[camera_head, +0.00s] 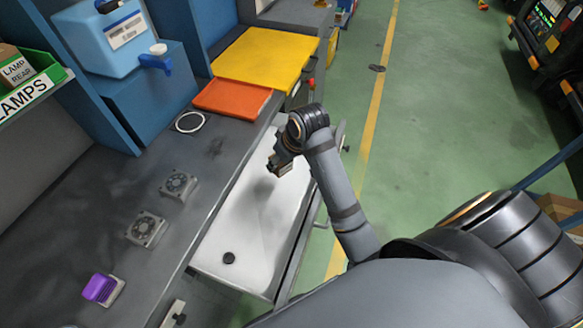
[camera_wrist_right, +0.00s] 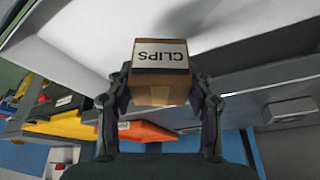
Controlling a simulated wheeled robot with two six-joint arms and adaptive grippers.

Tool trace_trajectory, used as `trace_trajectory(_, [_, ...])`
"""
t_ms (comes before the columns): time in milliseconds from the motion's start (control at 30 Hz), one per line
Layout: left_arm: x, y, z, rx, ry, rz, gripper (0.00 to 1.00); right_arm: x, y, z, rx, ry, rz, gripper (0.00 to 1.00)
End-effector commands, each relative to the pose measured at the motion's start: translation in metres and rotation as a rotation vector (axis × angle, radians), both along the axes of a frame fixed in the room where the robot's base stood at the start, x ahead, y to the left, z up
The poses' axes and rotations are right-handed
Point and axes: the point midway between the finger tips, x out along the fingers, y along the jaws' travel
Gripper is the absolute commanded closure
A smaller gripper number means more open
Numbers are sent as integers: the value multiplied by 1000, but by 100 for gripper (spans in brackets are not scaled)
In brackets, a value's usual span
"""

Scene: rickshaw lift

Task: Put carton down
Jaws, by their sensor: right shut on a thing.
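A small brown carton (camera_wrist_right: 161,80) with a white label reading CLIPS is in the right wrist view, upside down in the picture. My right gripper (camera_wrist_right: 160,95) is shut on it, one finger on each side. In the head view my right gripper (camera_head: 279,165) is over the far part of the white open drawer (camera_head: 240,225). The carton cannot be made out there, as the wrist and gripper hide it. A dark shadow lies on the white surface behind the carton in the wrist view, so the carton appears held above it. My left gripper is not in view.
A grey bench (camera_head: 110,200) left of the drawer holds two grey fans (camera_head: 147,229), a purple part (camera_head: 99,288) and a white ring (camera_head: 189,122). Orange (camera_head: 232,99) and yellow (camera_head: 265,58) panels lie beyond.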

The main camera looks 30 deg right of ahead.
Motion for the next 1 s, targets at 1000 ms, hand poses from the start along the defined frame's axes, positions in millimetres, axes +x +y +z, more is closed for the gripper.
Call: trace_trajectory(1000, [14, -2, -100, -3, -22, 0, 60, 101, -76, -74, -26, 3, 103, 81])
